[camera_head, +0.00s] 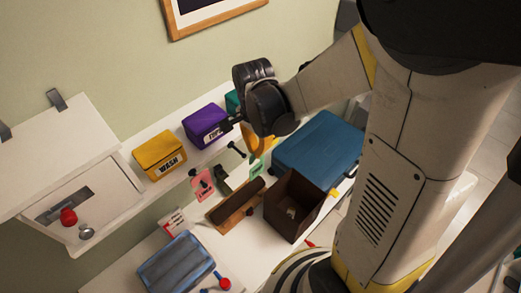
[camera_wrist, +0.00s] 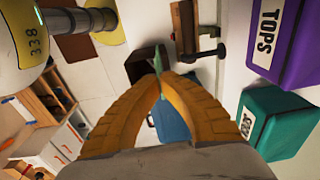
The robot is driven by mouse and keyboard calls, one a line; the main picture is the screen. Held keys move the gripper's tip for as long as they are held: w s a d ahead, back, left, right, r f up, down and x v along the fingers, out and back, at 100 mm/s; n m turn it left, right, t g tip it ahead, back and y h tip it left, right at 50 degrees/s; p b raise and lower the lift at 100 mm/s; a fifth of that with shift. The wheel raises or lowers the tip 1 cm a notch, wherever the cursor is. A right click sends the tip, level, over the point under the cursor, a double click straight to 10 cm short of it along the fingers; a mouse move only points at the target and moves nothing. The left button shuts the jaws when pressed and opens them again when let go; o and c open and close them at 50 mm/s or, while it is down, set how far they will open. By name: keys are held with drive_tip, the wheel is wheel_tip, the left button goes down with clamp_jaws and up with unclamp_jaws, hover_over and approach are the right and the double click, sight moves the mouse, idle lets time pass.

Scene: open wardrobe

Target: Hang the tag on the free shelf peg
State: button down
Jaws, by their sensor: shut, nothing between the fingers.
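A green tag (camera_head: 256,166) shows just below my gripper (camera_head: 252,150) in the head view. In the wrist view, a green sliver of it (camera_wrist: 157,62) shows at the tips of my orange fingers (camera_wrist: 159,84). The fingertips are together; whether they touch the tag is unclear. A dark peg (camera_head: 236,150) juts from the shelf front (camera_head: 178,178), left of my fingers, with nothing seen hanging on it. It also shows in the wrist view (camera_wrist: 208,53). A pink tag (camera_head: 203,187) hangs farther left at another dark peg.
Yellow (camera_head: 159,154), purple (camera_head: 205,126) and teal (camera_head: 232,102) bins stand on the shelf. Below are a brown open box (camera_head: 292,205), a blue case (camera_head: 318,142) and a blue tray (camera_head: 175,268). A white cabinet (camera_head: 75,165) stands at left.

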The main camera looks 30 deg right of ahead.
drive_tip(key=w+a, duration=0.1)
drive_tip(key=w, duration=0.1)
drive_tip(key=w+a, duration=0.1)
drive_tip(key=w, duration=0.1)
drive_tip(key=w+p, duration=0.1)
drive_tip(key=shift+w+a, duration=0.4)
drive_tip(key=shift+s+a+f, duration=0.1)
drive_tip(key=shift+a+f, duration=0.05)
drive_tip(key=shift+f, duration=0.05)
drive_tip(key=shift+f+b, duration=0.5)
drive_tip(key=shift+b, duration=0.3)
drive_tip(key=c, duration=1)
unclamp_jaws()
drive_tip(key=shift+r, duration=0.15)
